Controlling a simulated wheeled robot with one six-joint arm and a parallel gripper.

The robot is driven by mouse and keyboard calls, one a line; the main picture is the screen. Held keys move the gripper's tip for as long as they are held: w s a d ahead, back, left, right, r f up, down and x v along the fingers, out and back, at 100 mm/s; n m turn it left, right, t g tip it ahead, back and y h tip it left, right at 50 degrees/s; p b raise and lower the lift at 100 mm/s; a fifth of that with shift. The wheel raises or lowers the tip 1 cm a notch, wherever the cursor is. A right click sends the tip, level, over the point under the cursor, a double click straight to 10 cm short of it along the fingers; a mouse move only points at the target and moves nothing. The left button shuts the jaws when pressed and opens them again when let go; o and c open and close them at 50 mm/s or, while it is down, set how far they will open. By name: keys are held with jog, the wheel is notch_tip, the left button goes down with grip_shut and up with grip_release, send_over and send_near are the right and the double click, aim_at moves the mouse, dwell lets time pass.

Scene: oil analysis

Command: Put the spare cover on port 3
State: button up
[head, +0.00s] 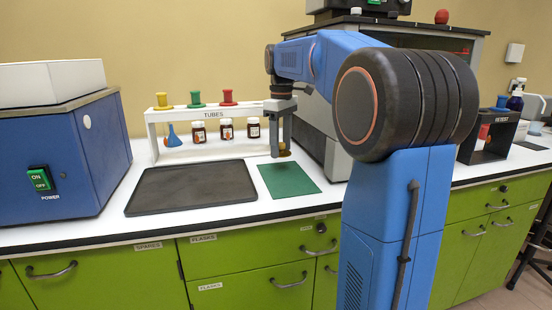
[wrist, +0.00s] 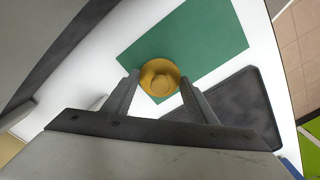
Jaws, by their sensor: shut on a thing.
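In the head view only a small brownish part of this piece (head: 286,153) shows at the fingertips. It appears over the green mat (head: 288,180); I cannot tell whether it touches the counter. The mat also shows in the wrist view (wrist: 215,42). I cannot make out a port marked 3 in either view.
A dark tray (head: 192,188) lies left of the mat. A blue power box (head: 60,160) stands far left, a grey machine (head: 312,125) right.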

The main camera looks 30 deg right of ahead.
aim_at(281, 153)
jog(key=shift+f, duration=2.3)
jog(key=shift+f, duration=0.15)
jog(key=o, duration=1.1)
notch_tip(281, 153, up, 12)
jog(key=shift+r, duration=0.2)
